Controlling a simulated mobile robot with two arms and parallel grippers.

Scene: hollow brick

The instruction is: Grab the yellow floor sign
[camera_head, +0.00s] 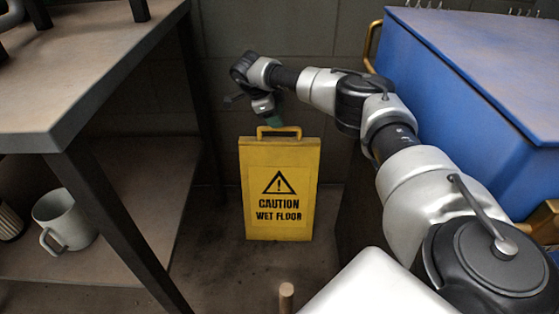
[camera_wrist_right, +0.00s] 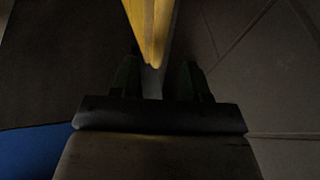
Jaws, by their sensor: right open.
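The yellow floor sign (camera_head: 282,190) stands upright on the floor in the head view, with a black warning triangle and "CAUTION WET FLOOR" on its front. Its yellow handle (camera_head: 278,130) is on top. My right gripper (camera_head: 272,123) is just above and at the handle, pointing down. In the right wrist view the sign (camera_wrist_right: 151,28) comes in from the top, and its narrow edge reaches towards the gap between the two open fingers of my right gripper (camera_wrist_right: 160,76). I cannot tell whether the fingers touch the handle. My left gripper is not in view.
A shelf table (camera_head: 90,65) with dark legs stands at the left. A mug (camera_head: 64,220) sits on its lower shelf. A large blue box (camera_head: 490,60) is at the right. A wall is behind the sign; the floor before it is mostly clear.

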